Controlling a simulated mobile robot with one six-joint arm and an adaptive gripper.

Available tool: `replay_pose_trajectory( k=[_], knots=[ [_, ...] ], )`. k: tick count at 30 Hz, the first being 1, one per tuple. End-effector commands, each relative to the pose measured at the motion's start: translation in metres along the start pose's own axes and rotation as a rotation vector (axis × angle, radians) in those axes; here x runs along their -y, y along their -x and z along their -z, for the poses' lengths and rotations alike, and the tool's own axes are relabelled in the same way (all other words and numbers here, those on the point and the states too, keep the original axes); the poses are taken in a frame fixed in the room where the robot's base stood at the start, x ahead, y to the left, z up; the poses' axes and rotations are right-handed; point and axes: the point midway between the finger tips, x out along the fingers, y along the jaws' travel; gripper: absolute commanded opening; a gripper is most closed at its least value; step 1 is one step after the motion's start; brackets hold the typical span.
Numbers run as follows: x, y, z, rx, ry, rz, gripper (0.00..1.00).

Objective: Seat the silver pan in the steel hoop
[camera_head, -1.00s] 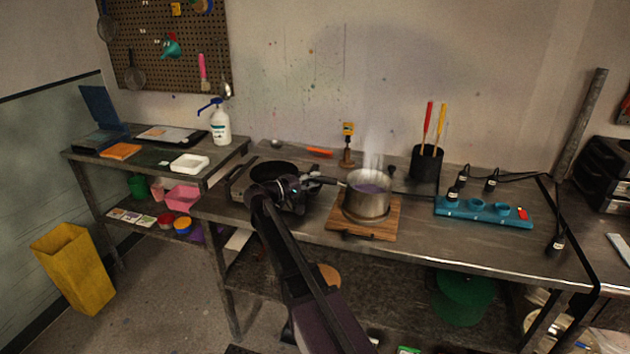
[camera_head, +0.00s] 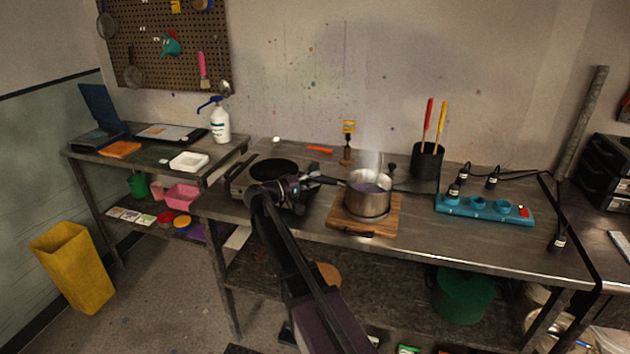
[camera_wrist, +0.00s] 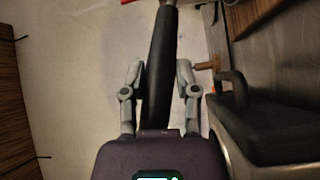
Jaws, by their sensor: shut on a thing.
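The silver pan (camera_head: 368,200) holds purple liquid and looks upright over the wooden board (camera_head: 337,215), with pale steam above it. Its dark handle points left. My gripper (camera_head: 308,184) is shut on that handle, left of the pan; the wrist view shows the black handle (camera_wrist: 161,70) between both fingers. A thin steel band, apparently the steel hoop (camera_head: 369,216), shows around the pan's base. Most of the hoop is hidden by the pan. I cannot tell whether the pan rests fully inside it or sits slightly above.
A hot plate (camera_head: 239,187) stands left of the board, partly behind my gripper. A black holder (camera_head: 426,162) with red and yellow handles stands behind right. The bench front between board and rack is clear.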

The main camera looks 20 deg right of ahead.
Motion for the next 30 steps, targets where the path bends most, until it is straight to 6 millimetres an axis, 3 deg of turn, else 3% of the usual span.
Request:
replay_pose_trajectory(
  k=[30],
  knots=[
    [0.0088,-0.0002,-0.0021,0.0,0.002,-0.004,0.0]
  ],
)
